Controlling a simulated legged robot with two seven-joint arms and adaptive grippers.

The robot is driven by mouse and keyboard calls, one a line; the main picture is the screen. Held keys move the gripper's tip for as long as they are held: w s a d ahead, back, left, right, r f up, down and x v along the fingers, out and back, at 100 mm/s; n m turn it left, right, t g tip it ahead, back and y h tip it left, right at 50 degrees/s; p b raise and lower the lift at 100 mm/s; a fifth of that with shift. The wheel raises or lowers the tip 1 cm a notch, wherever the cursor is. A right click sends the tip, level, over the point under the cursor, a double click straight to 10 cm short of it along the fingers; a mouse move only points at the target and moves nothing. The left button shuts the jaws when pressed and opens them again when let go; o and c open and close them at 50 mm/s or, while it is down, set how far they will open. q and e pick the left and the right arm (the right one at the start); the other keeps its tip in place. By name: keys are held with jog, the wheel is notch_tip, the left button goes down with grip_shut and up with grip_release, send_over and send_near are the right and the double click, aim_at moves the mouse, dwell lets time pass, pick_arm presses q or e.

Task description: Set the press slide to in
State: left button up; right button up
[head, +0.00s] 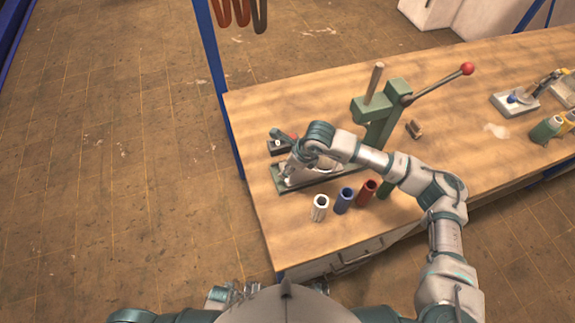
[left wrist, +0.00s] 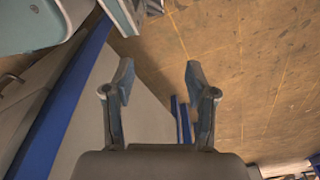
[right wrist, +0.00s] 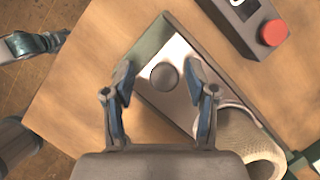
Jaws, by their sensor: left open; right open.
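The green press (head: 378,125) with its red-knobbed lever stands on the wooden workbench. A long green slide base (head: 318,180) reaches left from the press, partly hidden by my right arm. In the right wrist view, a pale metal slide plate (right wrist: 176,50) lies on this base and carries a round dark knob (right wrist: 164,76). A pale hollow cylinder (right wrist: 245,140) is farther along the plate. My right gripper (right wrist: 160,79) is open, with its fingers on either side of the knob; contact cannot be told. My left gripper (left wrist: 159,75) is open and empty beside the bench, over the floor.
A dark box with a red button (right wrist: 274,32) sits beside the slide. White (head: 320,208), blue (head: 344,201) and red (head: 366,193) cylinders stand near the bench's front edge. Other fixtures and bottles are at the far right.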

jog(key=shift+d+f, duration=0.25)
jog(key=shift+d, duration=0.65)
jog(key=c, duration=0.4)
jog(key=shift+a+r, duration=0.1)
jog(key=shift+a, duration=0.45)
grip_shut()
jog(key=shift+a, duration=0.15)
jog(key=w+d, duration=0.1)
jog(key=d, duration=0.2)
jog(key=w+d+b, duration=0.1)
jog(key=d, duration=0.2)
jog(key=w+d, duration=0.1)
jog(key=d, duration=0.2)
jog(key=shift+d+b, duration=0.2)
jog(key=shift+b, duration=0.15)
jog(key=shift+a+r, duration=0.15)
jog(key=shift+a, duration=0.2)
grip_release()
jog(key=o, duration=0.4)
jog(key=shift+w+f, duration=0.1)
jog(key=shift+f, duration=0.1)
pick_arm(q)
jog(key=r, duration=0.1)
jog(key=w+d+r, duration=0.1)
jog(key=w+r, duration=0.1)
jog(key=r, duration=0.1)
jog(key=shift+w+d, duration=0.15)
jog(key=shift+d, duration=0.1)
pick_arm(e)
jog(key=shift+d, duration=0.15)
